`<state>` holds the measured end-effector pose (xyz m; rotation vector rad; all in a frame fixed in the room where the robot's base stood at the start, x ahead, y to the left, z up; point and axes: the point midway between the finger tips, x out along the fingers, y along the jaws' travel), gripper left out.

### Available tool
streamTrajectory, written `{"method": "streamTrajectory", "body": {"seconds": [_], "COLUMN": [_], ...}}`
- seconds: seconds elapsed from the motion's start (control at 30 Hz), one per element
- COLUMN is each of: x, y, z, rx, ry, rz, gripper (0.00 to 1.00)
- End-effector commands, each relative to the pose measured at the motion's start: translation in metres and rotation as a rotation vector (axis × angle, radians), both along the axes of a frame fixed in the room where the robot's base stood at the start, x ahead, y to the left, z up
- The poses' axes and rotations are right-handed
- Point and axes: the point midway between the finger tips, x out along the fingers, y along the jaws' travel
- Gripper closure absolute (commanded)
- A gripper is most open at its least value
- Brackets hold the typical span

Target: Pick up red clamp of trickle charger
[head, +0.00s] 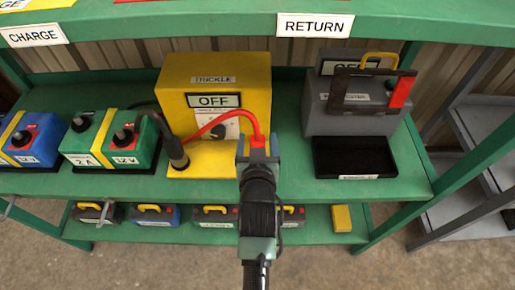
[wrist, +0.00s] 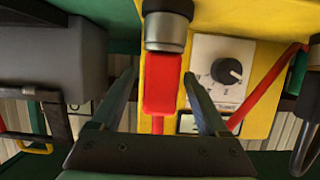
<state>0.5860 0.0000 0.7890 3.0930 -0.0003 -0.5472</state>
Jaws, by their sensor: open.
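The yellow trickle charger (head: 217,75) stands on the green bench, labelled TRICKLE, with an OFF sign and a dial. A red cable arcs from it to the red clamp (head: 257,141) at its front right. In the wrist view the red clamp (wrist: 161,88) is a red body with a grey and black collar, in front of the yellow panel. My gripper (head: 258,150) is open, with one finger on each side of the clamp; in the wrist view my gripper (wrist: 160,78) shows gaps on both sides. The black clamp (head: 177,150) is at the charger's left front.
Green (head: 112,142) and blue (head: 32,138) batteries stand at the left. A grey tester (head: 350,118) with a black tray (head: 352,158) stands at the right. More batteries and a yellow block (head: 341,218) are on the lower shelf. The bench front (head: 300,190) is bare.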

Motion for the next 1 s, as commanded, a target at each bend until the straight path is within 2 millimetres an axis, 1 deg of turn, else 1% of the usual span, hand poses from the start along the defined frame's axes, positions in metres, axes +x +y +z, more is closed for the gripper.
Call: {"method": "streamTrajectory", "body": {"seconds": [0.03,0.17,0.43,0.47,0.5,0.87,0.9,1.0], "x": [0.007,0.016,0.018,0.018,0.018,0.017,0.017,0.018], "y": [0.0,0.0,0.0,0.0,0.0,0.0,0.0,0.0], "z": [-0.003,-0.006,-0.006,-0.006,-0.006,-0.007,-0.007,-0.006], "rx": [-0.002,-0.002,0.001,0.001,0.001,0.001,0.001,0.0], "ry": [0.0,0.0,0.0,0.0,0.0,0.0,0.0,-0.002], "rz": [0.002,0.001,0.0,0.0,0.0,0.0,0.0,0.0], "gripper": [0.22,0.22,0.22,0.26,0.33,0.98,1.0,1.0]}}
